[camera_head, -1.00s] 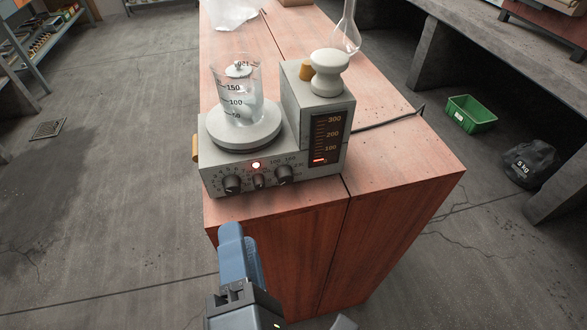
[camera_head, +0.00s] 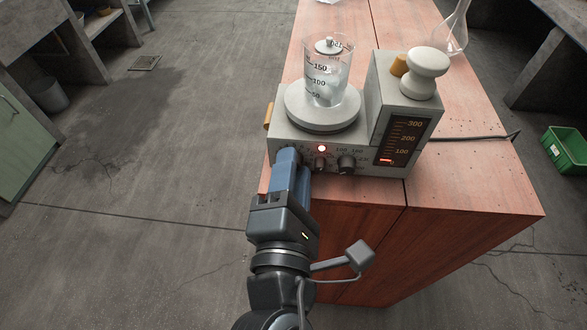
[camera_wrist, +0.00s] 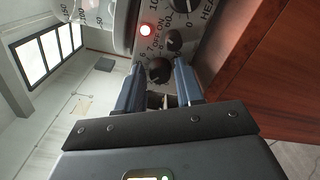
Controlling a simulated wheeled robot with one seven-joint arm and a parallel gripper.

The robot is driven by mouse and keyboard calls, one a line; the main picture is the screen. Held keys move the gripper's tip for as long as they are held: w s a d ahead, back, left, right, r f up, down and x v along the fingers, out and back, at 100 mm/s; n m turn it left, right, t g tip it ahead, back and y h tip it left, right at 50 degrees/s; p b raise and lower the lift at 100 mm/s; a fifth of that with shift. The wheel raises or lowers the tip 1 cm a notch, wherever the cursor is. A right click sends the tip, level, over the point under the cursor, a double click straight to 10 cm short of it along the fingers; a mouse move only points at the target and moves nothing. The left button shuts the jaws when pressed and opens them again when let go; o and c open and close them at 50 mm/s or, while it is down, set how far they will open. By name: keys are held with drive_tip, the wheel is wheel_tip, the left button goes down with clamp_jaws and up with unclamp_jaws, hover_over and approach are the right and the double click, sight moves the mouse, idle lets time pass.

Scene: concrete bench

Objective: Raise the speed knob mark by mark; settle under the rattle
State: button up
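The grey stirrer unit (camera_head: 300,140) stands on the reddish bench with its dial panel facing me. Its leftmost knob is hidden behind my gripper (camera_head: 289,158) in the head view. In the wrist view, the black knob (camera_wrist: 159,70) sits between the tips of my open gripper (camera_wrist: 159,76); I cannot tell whether the fingers touch it. A smaller black knob (camera_head: 320,163) and a right knob (camera_head: 346,164) show beside it. A red lamp (camera_head: 322,148) glows. The upright display (camera_head: 405,140) has a short lit bar near the bottom, below 100. A clear beaker (camera_head: 328,75) stands on the round plate (camera_head: 322,110).
A white round-topped piece (camera_head: 425,72) sits on the upright housing, and a glass flask (camera_head: 452,35) stands behind. A dark cable (camera_head: 475,139) runs right. A green crate (camera_head: 566,152) is on the floor at right. Floor to the left is open.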

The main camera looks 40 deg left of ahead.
drive_tip(key=shift+c, duration=0.5)
clamp_jaws()
drive_tip(key=shift+f+m, duration=0.1)
drive_tip(key=shift+m, duration=0.3)
drive_tip(key=m+b, duration=0.2)
drive_tip(key=shift+f+m, duration=0.1)
drive_tip(key=shift+m, duration=0.3)
drive_tip(key=m+b, duration=0.2)
drive_tip(key=m, duration=0.2)
drive_tip(key=shift+m, duration=0.3)
drive_tip(key=m+b, duration=0.2)
drive_tip(key=m, duration=0.1)
drive_tip(key=shift+f, duration=0.1)
drive_tip(key=shift+m+b, duration=0.85)
drive_tip(key=shift+m, duration=0.85)
